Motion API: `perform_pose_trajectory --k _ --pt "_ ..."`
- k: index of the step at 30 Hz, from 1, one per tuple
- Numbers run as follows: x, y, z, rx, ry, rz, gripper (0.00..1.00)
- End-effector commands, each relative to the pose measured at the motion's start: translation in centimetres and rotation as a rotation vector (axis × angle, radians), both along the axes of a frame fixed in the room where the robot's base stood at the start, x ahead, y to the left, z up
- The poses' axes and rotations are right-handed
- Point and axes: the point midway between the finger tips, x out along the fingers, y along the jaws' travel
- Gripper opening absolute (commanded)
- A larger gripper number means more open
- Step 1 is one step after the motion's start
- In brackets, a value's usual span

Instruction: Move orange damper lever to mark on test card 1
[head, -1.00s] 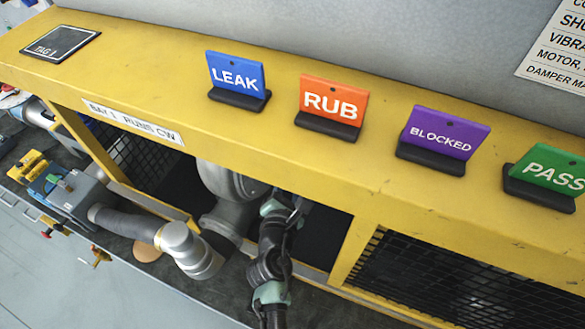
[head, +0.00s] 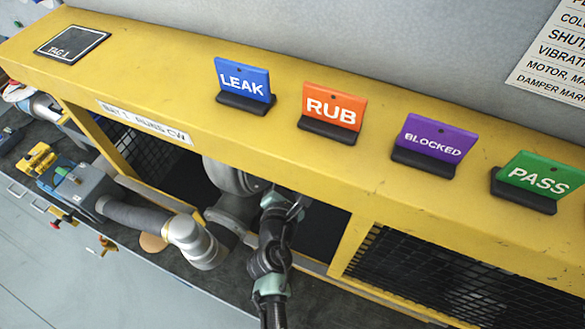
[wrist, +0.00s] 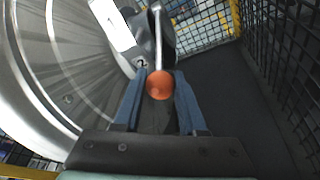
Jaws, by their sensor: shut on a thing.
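The orange damper lever shows in the wrist view as a round orange knob (wrist: 160,85) on a thin metal rod that runs up and away from it. My gripper (wrist: 161,92) has its two blue fingers on either side of the knob, shut on it. A white scale plate (wrist: 115,25) with a dark mark that looks like a "2" lies just left of the rod; the rest of its marks are hidden or too small to read. In the head view my arm reaches into the bay, and the lever and gripper are hidden there. Test card 1 is not seen.
A large grey blower housing (wrist: 60,70) fills the left of the wrist view. Black mesh (wrist: 285,50) closes off the right. In the head view, the yellow frame (head: 300,165) carries LEAK, RUB, BLOCKED and PASS tags and a TAG 1 pad (head: 72,44).

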Motion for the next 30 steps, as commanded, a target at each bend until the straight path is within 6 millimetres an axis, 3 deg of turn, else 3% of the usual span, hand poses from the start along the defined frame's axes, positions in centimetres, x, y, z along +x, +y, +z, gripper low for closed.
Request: perform_pose_trajectory --k 1,5,17,23,30 --pt "0.2 0.1 0.6 -0.002 -0.011 0.004 0.46" --pt "0.2 0.1 0.5 -0.001 -0.010 0.003 0.69" --pt "-0.4 0.1 0.3 -0.001 -0.003 0.001 0.70" --pt "-3.1 0.5 0.9 -0.001 -0.002 0.002 0.70" --pt "-7.6 1.2 2.0 -0.001 -0.004 0.004 0.70"
